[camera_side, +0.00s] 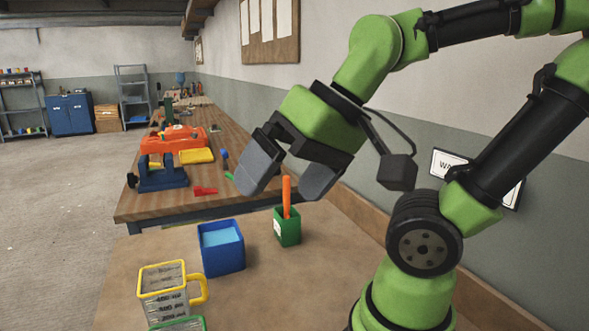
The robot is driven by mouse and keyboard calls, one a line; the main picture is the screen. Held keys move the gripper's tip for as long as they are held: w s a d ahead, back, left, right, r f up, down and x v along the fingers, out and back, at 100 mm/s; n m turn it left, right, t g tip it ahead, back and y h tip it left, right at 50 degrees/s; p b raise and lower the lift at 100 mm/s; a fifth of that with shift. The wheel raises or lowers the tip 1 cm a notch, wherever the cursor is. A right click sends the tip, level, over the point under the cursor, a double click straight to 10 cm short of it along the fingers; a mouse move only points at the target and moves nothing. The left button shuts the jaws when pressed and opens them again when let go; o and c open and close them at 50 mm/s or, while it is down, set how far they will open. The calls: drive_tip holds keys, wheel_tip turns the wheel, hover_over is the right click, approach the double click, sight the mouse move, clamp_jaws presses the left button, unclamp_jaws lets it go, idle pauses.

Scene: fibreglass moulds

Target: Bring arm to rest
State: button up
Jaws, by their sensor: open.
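My gripper (291,188) hangs in the air at the middle of the view, at the end of my green and black arm. Its two grey fingers are spread wide apart, with nothing held between them. In the picture, the fingers are just above a small green holder (287,232) with an orange stick (287,197) standing upright in it. The stick's top shows in the gap between the fingers; I cannot tell how far it is from them in depth.
A blue container (221,250) with light blue contents and a yellow-rimmed measuring jug (163,297) stand on the brown near table (290,290). A green rim shows at the bottom edge. Behind, a wooden bench (225,195) holds a blue vise (160,177) and an orange toolbox (175,138).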

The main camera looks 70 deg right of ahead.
drive_tip(key=shift+s+d+r+n+t, duration=0.2)
drive_tip(key=shift+s+r+n+t, duration=0.15)
drive_tip(key=shift+r+n+t, duration=0.15)
